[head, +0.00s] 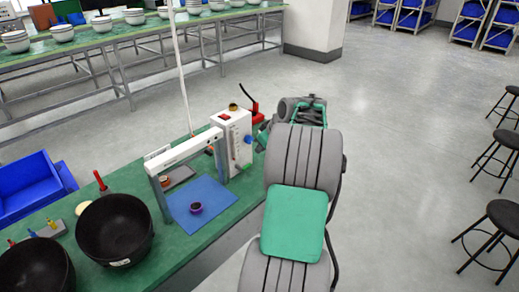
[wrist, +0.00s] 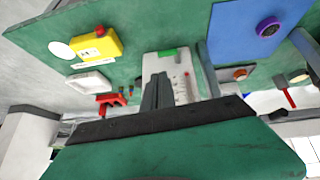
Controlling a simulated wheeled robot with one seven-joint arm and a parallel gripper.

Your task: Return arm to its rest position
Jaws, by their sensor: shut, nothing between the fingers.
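My gripper (wrist: 158,92) shows in the wrist view as two dark fingers closed together, with nothing between them. It is above the green workbench (wrist: 130,75), in front of the white box with a scale and knobs (wrist: 183,72). In the head view my grey and green arm rises in front of the bench's right end. The gripper's fingers are not clearly visible there, near the arm's far end beside the white box (head: 232,142).
A white gate-like frame (head: 185,150) stands over a blue mat (head: 215,205) bearing a small purple-rimmed piece (head: 196,208). Black bowls (head: 115,228) and a blue bin (head: 30,183) are left. A yellow red-button box (wrist: 97,43) is in the wrist view. Stools (head: 495,218) stand right; floor between is clear.

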